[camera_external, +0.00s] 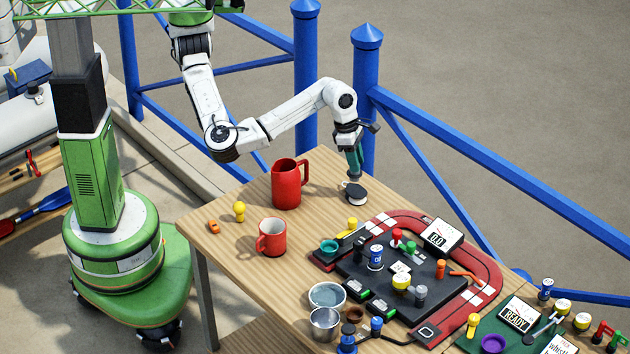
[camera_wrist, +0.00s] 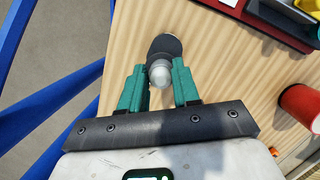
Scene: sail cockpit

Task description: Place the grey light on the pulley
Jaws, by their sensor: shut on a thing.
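My gripper (camera_external: 354,170) points down over the far edge of the wooden table. In the wrist view its green fingers (camera_wrist: 160,88) are shut on the grey light (camera_wrist: 160,73), a small piece with a rounded pale top. The pulley (camera_external: 356,194) appears as a dark disc with a pale part, right below the fingertips. In the wrist view the dark disc (camera_wrist: 166,46) sits directly behind the grey light. I cannot tell whether the light touches it. The light is mostly hidden by the fingers in the external view.
A tall red jug (camera_external: 286,184) and a red mug (camera_external: 270,238) stand left of the gripper. A yellow peg (camera_external: 239,211) and an orange toy car (camera_external: 213,227) lie further left. A black board (camera_external: 390,275) with a red track and several small things is in front. Blue railings (camera_external: 365,100) stand behind.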

